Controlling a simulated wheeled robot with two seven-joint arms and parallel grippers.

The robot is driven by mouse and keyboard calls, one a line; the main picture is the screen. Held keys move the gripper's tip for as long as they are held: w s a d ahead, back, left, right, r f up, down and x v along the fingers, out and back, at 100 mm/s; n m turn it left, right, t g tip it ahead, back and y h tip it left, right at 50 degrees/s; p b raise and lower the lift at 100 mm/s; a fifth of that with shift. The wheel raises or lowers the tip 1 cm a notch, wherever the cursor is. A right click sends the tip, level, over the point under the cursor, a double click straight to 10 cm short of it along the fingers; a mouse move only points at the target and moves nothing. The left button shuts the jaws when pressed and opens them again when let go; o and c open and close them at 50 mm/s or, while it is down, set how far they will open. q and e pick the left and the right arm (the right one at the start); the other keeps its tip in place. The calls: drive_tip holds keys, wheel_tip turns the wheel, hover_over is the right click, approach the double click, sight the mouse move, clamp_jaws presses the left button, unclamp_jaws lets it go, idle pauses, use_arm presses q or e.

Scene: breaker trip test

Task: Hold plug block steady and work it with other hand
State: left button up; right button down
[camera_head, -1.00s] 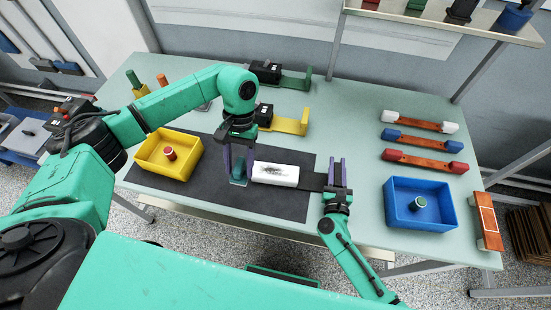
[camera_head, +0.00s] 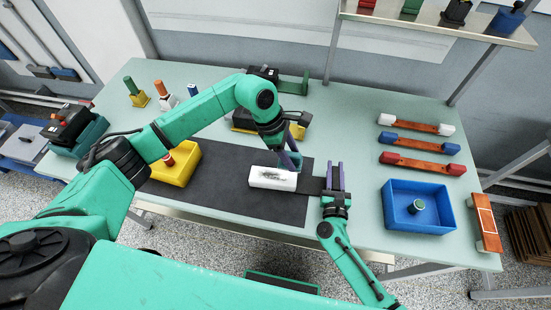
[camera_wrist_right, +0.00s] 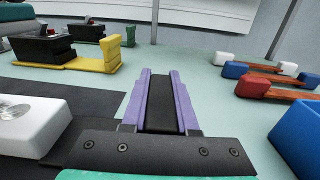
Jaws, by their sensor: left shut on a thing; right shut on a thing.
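A white block (camera_head: 272,179) with a dark marking on top lies on the black mat (camera_head: 222,190); its end also shows at the left of the right wrist view (camera_wrist_right: 30,126). I cannot tell for sure that it is the plug block. My left gripper (camera_head: 293,160) is shut on a small teal piece (camera_head: 296,167) just behind the white block's right end; contact is unclear. My right gripper (camera_head: 335,178) is right of the white block, its purple fingers shut on a dark flat piece (camera_wrist_right: 163,112). A dark strip (camera_head: 311,186) lies between block and gripper.
A yellow bin (camera_head: 175,170) stands left, partly behind my left arm. A blue bin (camera_head: 419,207) with a green-topped piece stands right, below several orange bars with coloured ends (camera_head: 422,164). Black devices on yellow (camera_head: 298,128) and green (camera_head: 293,85) brackets stand behind.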

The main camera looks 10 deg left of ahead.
use_arm(q)
drive_tip(key=shift+f, duration=3.25)
drive_tip(key=shift+a+f, duration=0.3)
drive_tip(key=shift+f, duration=0.5)
drive_tip(key=shift+c, duration=0.6)
drive_tip(key=shift+s+a, duration=0.2)
drive_tip(key=shift+a, duration=2.3)
drive_tip(key=shift+s+a, duration=0.2)
drive_tip(key=shift+a, duration=2.25)
drive_tip(key=shift+w+d, duration=0.2)
drive_tip(key=shift+d, duration=2.5)
drive_tip(key=shift+w+d, duration=0.2)
drive_tip(key=shift+d, duration=2.45)
drive_tip(key=shift+a+r, duration=0.1)
drive_tip(key=shift+r, duration=4)
use_arm(e)
drive_tip(key=c, duration=0.6)
unclamp_jaws()
